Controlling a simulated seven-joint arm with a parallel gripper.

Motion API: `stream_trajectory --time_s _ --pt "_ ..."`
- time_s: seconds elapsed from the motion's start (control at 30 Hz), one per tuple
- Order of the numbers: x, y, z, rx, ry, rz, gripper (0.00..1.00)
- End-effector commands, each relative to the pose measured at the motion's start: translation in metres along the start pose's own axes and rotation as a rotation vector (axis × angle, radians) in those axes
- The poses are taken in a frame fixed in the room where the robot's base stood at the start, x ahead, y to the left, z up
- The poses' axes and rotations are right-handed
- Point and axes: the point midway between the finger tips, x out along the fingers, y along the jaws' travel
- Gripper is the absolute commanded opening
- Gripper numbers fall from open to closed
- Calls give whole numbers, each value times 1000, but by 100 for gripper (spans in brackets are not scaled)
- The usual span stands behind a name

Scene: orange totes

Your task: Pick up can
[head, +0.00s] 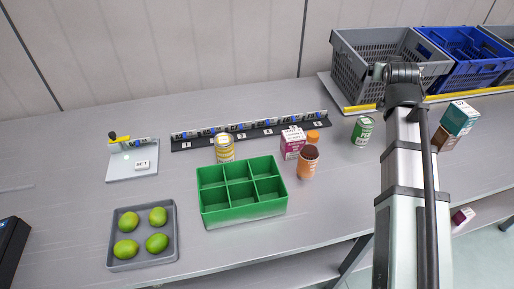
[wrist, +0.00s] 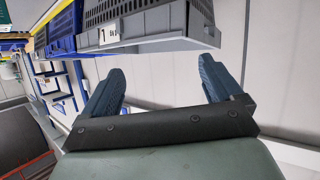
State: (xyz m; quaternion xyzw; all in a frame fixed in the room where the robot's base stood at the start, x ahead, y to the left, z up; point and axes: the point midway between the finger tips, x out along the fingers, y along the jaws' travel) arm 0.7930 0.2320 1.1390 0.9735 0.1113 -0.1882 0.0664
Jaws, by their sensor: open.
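A yellow can with a pale band (head: 225,150) stands upright on the grey table, just behind the green divided tray. A green can (head: 362,131) stands further right, left of my arm. My gripper (wrist: 158,80) shows in the wrist view with its two blue-grey fingers spread apart and nothing between them. It faces grey and blue crates and a pale wall; no can shows in that view. In the head view my arm rises at the right, and its fingers cannot be made out there.
A green compartment tray (head: 243,214) is empty. A grey tray (head: 174,235) holds several limes. A carton (head: 292,143) and a brown cup (head: 308,162) stand right of the yellow can. A dark labelled rail (head: 250,134) runs behind. Crates (head: 349,77) stand at the back right.

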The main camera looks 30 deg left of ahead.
Motion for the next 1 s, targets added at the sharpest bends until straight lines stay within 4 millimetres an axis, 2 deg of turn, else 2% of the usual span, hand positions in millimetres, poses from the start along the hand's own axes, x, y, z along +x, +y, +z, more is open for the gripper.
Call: stream_trajectory --time_s 0.03,0.1,0.27,0.5,0.67,0.8,1.0 --pt "-3 -26 4 -8 -30 -32 93" --pt "-8 -58 12 -20 -76 -71 93" --pt "-26 -130 32 -52 -180 -158 93" --pt "-67 -229 65 -121 -340 -279 93" --pt "-104 -289 90 -181 -444 -353 93" --pt "-142 -336 112 -242 -536 -414 93" --pt "-195 -387 141 -331 -649 -481 93"
